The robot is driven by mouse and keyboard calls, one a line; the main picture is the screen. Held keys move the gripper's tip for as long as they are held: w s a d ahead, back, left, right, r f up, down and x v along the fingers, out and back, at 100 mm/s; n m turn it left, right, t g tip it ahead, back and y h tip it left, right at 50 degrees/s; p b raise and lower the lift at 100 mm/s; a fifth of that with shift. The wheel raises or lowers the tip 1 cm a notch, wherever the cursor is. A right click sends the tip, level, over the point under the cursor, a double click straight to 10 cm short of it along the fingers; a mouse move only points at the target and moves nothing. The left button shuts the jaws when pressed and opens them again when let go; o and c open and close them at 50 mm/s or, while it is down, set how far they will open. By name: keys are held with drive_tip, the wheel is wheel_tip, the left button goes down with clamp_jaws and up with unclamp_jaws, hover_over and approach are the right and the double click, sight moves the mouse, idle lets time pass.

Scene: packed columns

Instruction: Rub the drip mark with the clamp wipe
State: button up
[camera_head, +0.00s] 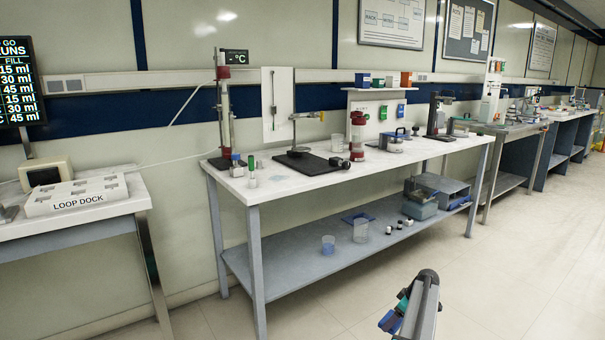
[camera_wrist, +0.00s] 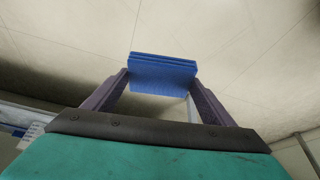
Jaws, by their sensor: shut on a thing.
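My gripper (camera_wrist: 161,88) is shut on a blue pad, the clamp wipe (camera_wrist: 162,70), which sits between the two fingertips in the wrist view. In the head view my gripper (camera_head: 402,308) is low in the picture, over the floor in front of the long bench, with the blue wipe (camera_head: 389,322) at its end. The wipe is apart from the bench.
The white-topped long bench (camera_head: 290,187) holds a tall column stand (camera_head: 224,110), a clamp stand on a dark base (camera_head: 305,162), bottles and small instruments. Its lower shelf (camera_head: 290,257) holds beakers and boxes. A loop dock (camera_head: 78,197) stands on the left bench. The floor in front is clear.

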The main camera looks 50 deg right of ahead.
drive_tip(key=shift+s+a, duration=0.1)
drive_tip(key=shift+s, duration=0.05)
drive_tip(key=shift+s, duration=0.25)
